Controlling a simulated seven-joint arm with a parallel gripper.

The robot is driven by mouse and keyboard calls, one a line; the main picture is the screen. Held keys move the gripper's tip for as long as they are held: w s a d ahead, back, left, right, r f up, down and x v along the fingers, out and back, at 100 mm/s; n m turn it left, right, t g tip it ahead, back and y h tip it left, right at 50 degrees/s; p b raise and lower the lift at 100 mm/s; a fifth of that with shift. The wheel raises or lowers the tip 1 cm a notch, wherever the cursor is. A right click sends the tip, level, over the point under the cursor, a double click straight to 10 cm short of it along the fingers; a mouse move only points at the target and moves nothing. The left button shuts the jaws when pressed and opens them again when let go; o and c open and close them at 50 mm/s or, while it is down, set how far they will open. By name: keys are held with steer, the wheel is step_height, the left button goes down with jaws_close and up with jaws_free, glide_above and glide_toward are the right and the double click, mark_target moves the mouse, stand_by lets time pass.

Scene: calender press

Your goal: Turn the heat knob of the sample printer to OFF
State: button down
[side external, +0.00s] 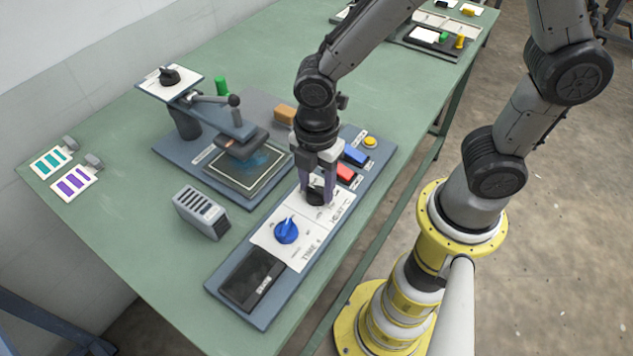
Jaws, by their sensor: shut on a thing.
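The sample printer's control panel (262,243) is a long slate-blue plate with a white label sheet, on the green table. My gripper (317,193) points down over the HEAT part of the label. It is shut on the heat knob (316,197), a dark knob mostly hidden between the fingers. Its pointer and the OFF mark cannot be made out. A blue knob (287,231) with a light pointer sits beside it on the TIME part. The press (240,150) with its lever and dark framed plate stands behind the panel.
A blue button (355,156), a red button (345,172) and a yellow button (370,142) lie right of my gripper. A grey slotted box (201,211) stands left of the panel. Sample cards (76,181) lie at the left edge. The table's front left is clear.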

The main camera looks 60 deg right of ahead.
mark_target(317, 189)
steer(key=shift+r, duration=0.1)
stand_by(0.3)
steer(key=shift+c, duration=1.6)
jaws_free()
step_height(317, 189, up, 14)
steer(key=s+d+r+m+t, duration=0.3)
steer(key=s+d+m+t, duration=0.2)
steer(key=m, duration=1.3)
steer(key=s+d, duration=0.3)
steer(key=d, duration=0.4)
steer(key=shift+s+d+t, duration=0.25)
steer(key=shift+s+t, duration=0.05)
